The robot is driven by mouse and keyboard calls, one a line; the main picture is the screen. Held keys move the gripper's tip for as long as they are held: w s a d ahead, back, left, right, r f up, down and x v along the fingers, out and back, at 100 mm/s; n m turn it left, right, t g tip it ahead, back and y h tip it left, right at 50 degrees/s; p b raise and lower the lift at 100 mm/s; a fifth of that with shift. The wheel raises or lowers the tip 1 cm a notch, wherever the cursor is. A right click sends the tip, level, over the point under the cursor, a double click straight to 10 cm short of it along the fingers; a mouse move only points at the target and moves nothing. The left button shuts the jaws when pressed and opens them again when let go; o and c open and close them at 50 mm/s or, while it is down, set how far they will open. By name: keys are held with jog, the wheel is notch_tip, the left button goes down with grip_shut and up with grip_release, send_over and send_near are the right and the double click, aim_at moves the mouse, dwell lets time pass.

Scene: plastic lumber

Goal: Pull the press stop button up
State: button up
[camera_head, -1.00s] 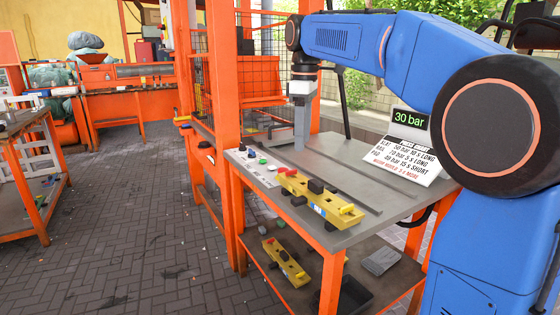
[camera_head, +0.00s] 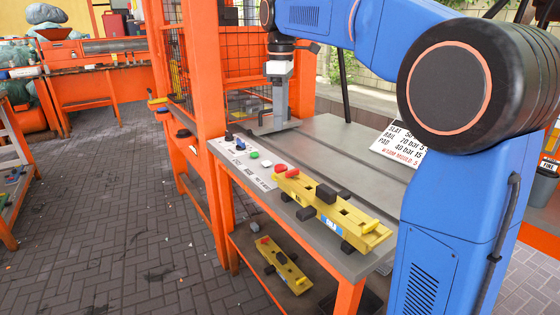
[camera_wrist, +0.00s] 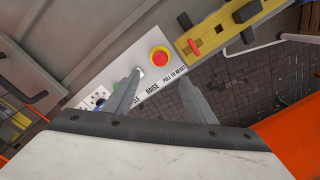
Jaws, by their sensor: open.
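The press stop button (camera_wrist: 159,56) is a red mushroom cap on a yellow ring, at the end of the white control panel (camera_wrist: 148,92) by the yellow mould. In the head view a red cap (camera_head: 279,168) shows at the same end of the panel, partly merging with the mould's own red part. My gripper (camera_wrist: 160,78) is open and empty. In the wrist view its two fingers point toward the button, which lies just past their tips and between them. In the head view my gripper (camera_head: 280,122) hangs over the table behind the panel, apart from the button.
A yellow mould (camera_head: 330,208) with black knobs lies on the grey table (camera_head: 355,150) close to the button. Green and white buttons (camera_head: 254,155) sit along the panel. An orange press post (camera_head: 207,70) stands left of my gripper. Another yellow mould (camera_head: 283,265) is on the lower shelf.

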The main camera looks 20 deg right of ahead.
aim_at(281, 166)
notch_tip(281, 166, down, 15)
jog(key=shift+r, duration=0.15)
dwell(0.4)
